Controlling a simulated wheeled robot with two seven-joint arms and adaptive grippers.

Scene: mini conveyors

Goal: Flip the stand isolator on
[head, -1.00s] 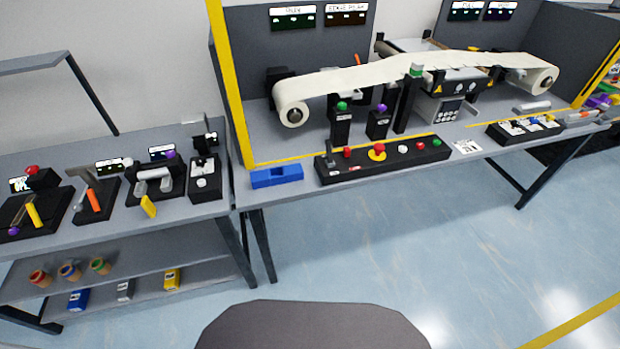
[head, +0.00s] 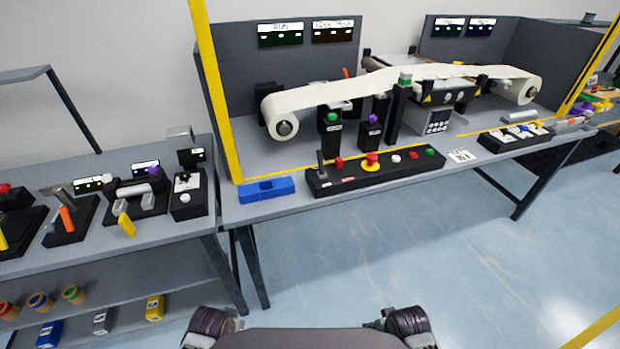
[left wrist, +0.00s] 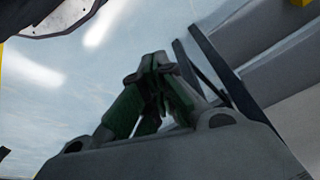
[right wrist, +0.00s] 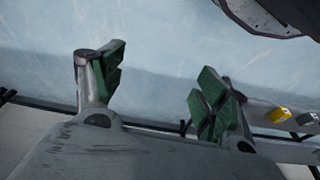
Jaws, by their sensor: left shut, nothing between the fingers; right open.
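No readable label marks the stand isolator, so I cannot tell which control it is. On the left bench in the head view, a black box with a white plate and small toggle (head: 186,184) stands at the right end, a grey flap raised behind it. Beside it are a white-handled device with a yellow tag (head: 139,195) and an orange-handled lever (head: 67,219). My left gripper (left wrist: 155,75) is shut and empty in the left wrist view. My right gripper (right wrist: 160,74) is open and empty in the right wrist view. Both are away from the controls, over the floor.
The conveyor table carries a long black button panel (head: 375,172), a blue block (head: 266,190) and a white web on rollers (head: 400,78). A lower shelf (head: 110,285) holds several small cups and blocks. Open floor (head: 420,245) lies in front of the benches.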

